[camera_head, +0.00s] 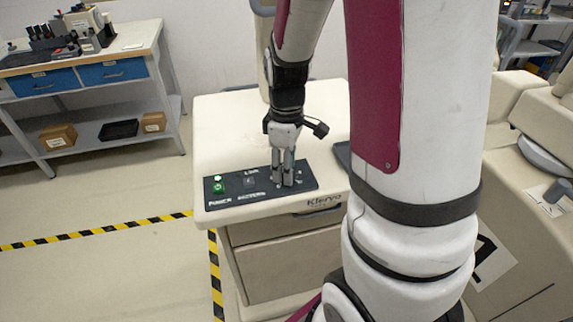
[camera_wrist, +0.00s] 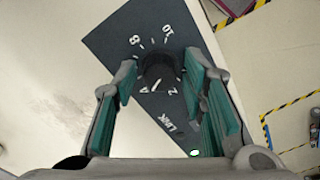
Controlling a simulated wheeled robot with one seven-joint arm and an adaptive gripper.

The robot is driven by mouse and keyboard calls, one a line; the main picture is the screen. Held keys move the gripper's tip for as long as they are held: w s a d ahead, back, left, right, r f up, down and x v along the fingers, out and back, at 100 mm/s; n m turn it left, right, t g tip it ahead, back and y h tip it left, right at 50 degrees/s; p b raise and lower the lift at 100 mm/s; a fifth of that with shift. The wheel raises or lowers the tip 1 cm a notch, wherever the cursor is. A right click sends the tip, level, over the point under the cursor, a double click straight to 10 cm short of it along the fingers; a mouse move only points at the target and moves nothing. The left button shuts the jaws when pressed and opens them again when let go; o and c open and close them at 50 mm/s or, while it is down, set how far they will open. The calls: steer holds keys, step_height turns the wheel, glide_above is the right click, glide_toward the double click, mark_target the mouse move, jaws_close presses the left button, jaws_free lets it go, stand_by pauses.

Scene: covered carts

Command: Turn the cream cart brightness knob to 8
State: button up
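The cream cart (camera_head: 225,125) has a dark control panel (camera_head: 258,186) along its front edge. In the wrist view the black brightness knob (camera_wrist: 160,72) sits on the dark panel (camera_wrist: 115,40), ringed by white tick marks and numbers. My gripper (camera_head: 283,181) points down over the panel's right part and hides the knob in the head view. In the wrist view my gripper (camera_wrist: 160,70) has its fingers apart, one on each side of the knob, with a gap visible at the left finger.
A lit green power button (camera_head: 218,186) and a small switch labelled LINK (camera_head: 250,181) lie left of my gripper on the panel. A workbench (camera_head: 80,70) with drawers stands at the back left. Another cream cart (camera_head: 535,200) is at the right.

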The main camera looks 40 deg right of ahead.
jaws_close()
steer(key=shift+m, duration=0.4)
steer(key=m+p, duration=0.1)
steer(key=m, duration=0.2)
steer(key=shift+m, duration=0.4)
steer(key=m+p, duration=0.2)
steer(key=m, duration=0.3)
steer(key=shift+m, duration=0.3)
steer(key=m+p, duration=0.2)
steer(key=m, duration=0.4)
steer(key=m+p, duration=0.1)
steer(key=m, duration=0.4)
